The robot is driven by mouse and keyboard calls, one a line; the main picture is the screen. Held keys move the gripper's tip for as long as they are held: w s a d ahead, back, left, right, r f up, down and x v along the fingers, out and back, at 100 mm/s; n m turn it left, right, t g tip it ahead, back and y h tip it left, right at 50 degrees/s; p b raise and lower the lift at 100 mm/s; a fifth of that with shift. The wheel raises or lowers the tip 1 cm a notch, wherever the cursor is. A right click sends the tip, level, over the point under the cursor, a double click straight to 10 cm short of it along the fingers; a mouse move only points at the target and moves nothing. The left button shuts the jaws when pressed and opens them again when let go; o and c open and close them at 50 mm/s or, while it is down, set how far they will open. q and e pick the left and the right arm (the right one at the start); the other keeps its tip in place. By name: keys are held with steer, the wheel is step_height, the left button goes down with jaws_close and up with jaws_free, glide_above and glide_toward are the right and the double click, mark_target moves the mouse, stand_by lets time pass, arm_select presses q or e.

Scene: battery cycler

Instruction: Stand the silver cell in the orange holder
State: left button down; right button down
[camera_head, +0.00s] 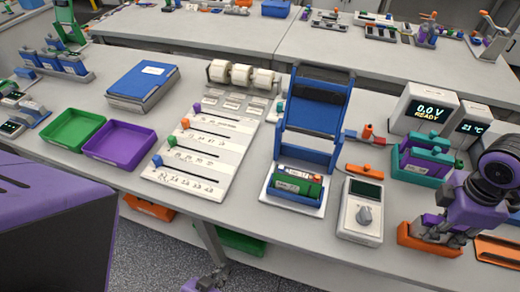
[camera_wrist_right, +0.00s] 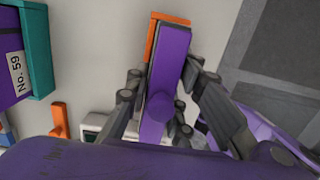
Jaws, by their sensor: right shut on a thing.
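My right gripper (camera_head: 447,236) is at the right of the table, over the orange holder (camera_head: 418,241). It is shut on a slab-shaped cell (camera_wrist_right: 168,75) with a purple face and dark grey edges, which seems to be the silver cell; little silver shows. In the right wrist view, the right gripper (camera_wrist_right: 162,122) has its fingers on both sides of the cell, and orange (camera_wrist_right: 152,42) shows behind its far end. Whether the cell is seated in the holder cannot be told. My left gripper (camera_head: 208,282) is low at the bottom edge, partly cut off, its opening unclear.
A teal holder (camera_head: 401,174) with purple cells stands behind the orange holder. A meter (camera_head: 361,210) and a blue fixture (camera_head: 308,140) are to its left. Another orange tray (camera_head: 500,252) lies to its right. Green (camera_head: 72,130) and purple (camera_head: 120,146) trays are far left.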

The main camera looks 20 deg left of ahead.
arm_select(q)
steer(key=shift+w+r, duration=0.1)
steer(key=shift+w, duration=0.05)
arm_select(e)
steer(key=c, duration=1.5)
jaws_free()
steer(key=shift+f, duration=0.1)
steer(key=shift+c, duration=0.2)
steer(key=r, duration=0.3)
steer(key=a+r, duration=0.1)
steer(key=r, duration=0.7)
steer(key=shift+a+r+p, duration=0.15)
steer(key=shift+a+p, duration=0.05)
steer(key=shift+p, duration=0.15)
steer(key=shift+s+r, duration=0.15)
steer(key=shift+r, duration=0.35)
arm_select(q)
steer(key=shift+w+d+r, duration=0.15)
steer(key=shift+w+r, duration=0.1)
steer(key=shift+w, duration=0.15)
